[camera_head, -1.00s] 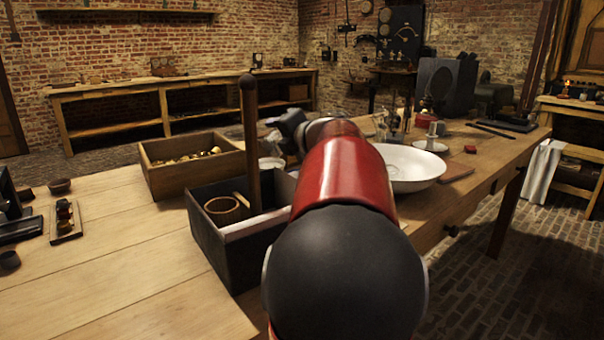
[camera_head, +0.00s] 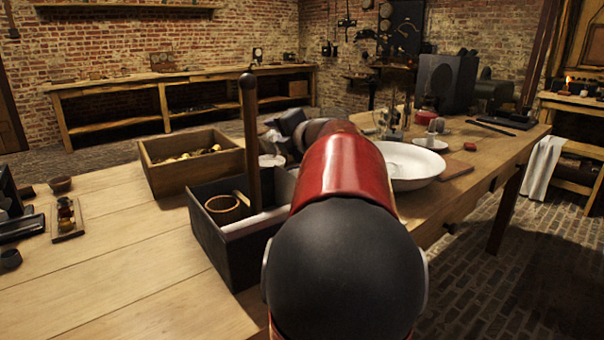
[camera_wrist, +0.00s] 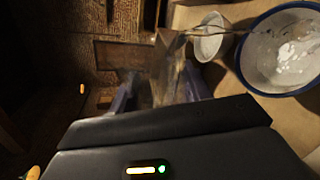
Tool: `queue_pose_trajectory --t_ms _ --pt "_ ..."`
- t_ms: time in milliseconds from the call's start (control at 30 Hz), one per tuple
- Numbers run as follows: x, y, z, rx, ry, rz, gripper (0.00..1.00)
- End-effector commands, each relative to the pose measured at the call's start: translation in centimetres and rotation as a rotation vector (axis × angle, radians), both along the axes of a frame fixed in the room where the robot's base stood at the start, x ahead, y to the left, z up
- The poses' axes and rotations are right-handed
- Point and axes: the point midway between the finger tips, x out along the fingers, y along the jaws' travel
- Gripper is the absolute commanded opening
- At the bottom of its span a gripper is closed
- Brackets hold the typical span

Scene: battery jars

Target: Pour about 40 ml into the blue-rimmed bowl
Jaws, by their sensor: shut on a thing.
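The blue-rimmed bowl (camera_wrist: 252,75) is at the right of the wrist view, white inside, with bright, wet-looking patches. My gripper (camera_wrist: 158,92) is shut on a clear glass vessel (camera_wrist: 167,72), which appears tilted with its mouth toward the bowls. A thin glassy streak runs from near its mouth toward the blue-rimmed bowl; I cannot tell whether it is liquid. The level in the vessel is unclear. In the head view my arm hides the gripper's fingers. A wide white bowl (camera_head: 410,168) shows right of my arm; its rim colour is unclear there.
A smaller white bowl (camera_wrist: 208,40) sits beside the blue-rimmed one. A dark open box (camera_head: 228,258) with a brown cup and upright rod stands left of my arm. A wooden box (camera_head: 160,182) is behind it. Glassware and a red lamp crowd the table beyond.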

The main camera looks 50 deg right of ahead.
Motion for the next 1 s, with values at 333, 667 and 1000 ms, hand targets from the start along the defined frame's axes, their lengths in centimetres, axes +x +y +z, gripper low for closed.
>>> queue_pose_trajectory --t_ms 333,667,1000 --pt "0.0 0.4 0.0 0.016 -0.003 0.000 0.22" --pt "0.0 0.9 -0.1 0.038 -0.005 -0.001 0.22" --pt "0.0 1.5 -0.2 0.061 -0.007 0.001 0.22"
